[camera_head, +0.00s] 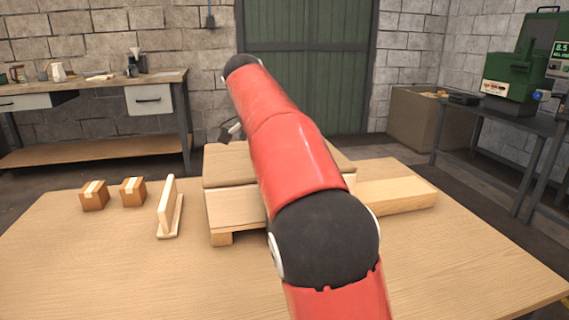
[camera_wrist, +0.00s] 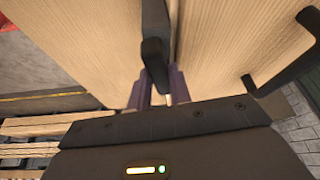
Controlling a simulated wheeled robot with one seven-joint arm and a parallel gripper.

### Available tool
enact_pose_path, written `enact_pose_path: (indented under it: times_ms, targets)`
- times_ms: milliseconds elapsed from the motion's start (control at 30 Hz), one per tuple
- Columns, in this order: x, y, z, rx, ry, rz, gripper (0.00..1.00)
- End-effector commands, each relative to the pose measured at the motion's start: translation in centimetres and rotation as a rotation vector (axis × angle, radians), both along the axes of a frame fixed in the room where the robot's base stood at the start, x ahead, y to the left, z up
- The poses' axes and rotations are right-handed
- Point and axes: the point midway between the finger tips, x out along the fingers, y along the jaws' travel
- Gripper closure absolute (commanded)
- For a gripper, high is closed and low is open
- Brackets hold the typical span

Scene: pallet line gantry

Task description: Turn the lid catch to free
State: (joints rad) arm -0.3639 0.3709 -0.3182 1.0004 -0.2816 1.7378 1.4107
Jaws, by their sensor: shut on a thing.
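The lid catch (camera_wrist: 155,58) is a dark lever at the seam between two pale wooden panels in the wrist view. My gripper (camera_wrist: 164,86) is shut on the catch's near end, with a purplish finger on either side. A dark bar handle (camera_wrist: 288,75) is fixed to the panel on the right. In the head view, the wooden box (camera_head: 232,207) stands on the table, and my red arm covers its middle. The catch cannot be made out there, and my gripper is mostly hidden behind the arm.
Left of the box on the table (camera_head: 90,260) are two small cartons (camera_head: 94,196) (camera_head: 132,191) and an upright wooden piece (camera_head: 168,208). A pale wooden block (camera_head: 397,193) lies to the right. The table's front left is clear. A workbench (camera_head: 95,145) and a green machine (camera_head: 522,65) stand farther off.

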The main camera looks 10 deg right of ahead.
Motion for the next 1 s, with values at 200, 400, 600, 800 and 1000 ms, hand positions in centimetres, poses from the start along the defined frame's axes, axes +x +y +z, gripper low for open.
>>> enact_pose_path:
  times_ms: [200, 400, 600, 800, 1000]
  targets:
    - [0.16, 0.03, 0.05, 0.000, -0.003, -0.115, 1.00]
    - [0.15, 0.04, 0.09, 0.002, -0.003, -0.171, 1.00]
    - [0.16, 0.04, 0.08, 0.001, -0.002, -0.188, 1.00]
    - [0.15, 0.03, 0.08, 0.001, -0.003, -0.190, 1.00]
    - [0.14, 0.02, 0.08, 0.001, -0.003, -0.190, 0.71]
